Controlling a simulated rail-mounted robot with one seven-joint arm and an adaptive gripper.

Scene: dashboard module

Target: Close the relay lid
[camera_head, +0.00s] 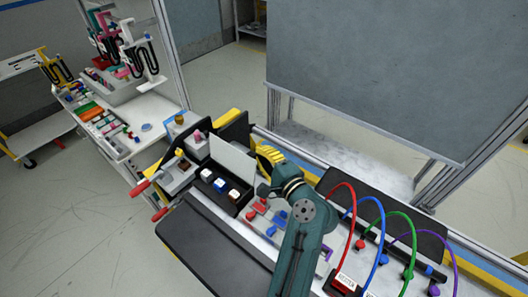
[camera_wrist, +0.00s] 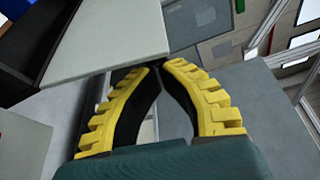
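The relay lid (camera_head: 232,160) is a pale flat panel. It stands open and tilted up at the back of a black relay box (camera_head: 228,206) holding a few small blocks with white tops. My gripper (camera_head: 267,156) has yellow ribbed fingers and is just right of and behind the lid. In the wrist view the lid (camera_wrist: 105,38) fills the upper left. My gripper's tips (camera_wrist: 161,65) meet close together with nothing seen between them, right by the lid's lower right corner. I cannot tell whether they touch it.
Red and blue parts (camera_head: 262,212) sit on the module right of the box. Coloured cable loops (camera_head: 376,215) rise farther right. A dark panel (camera_head: 205,250) lies in front. A large grey board (camera_head: 400,75) stands behind. Shelves with parts (camera_head: 100,115) are at left.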

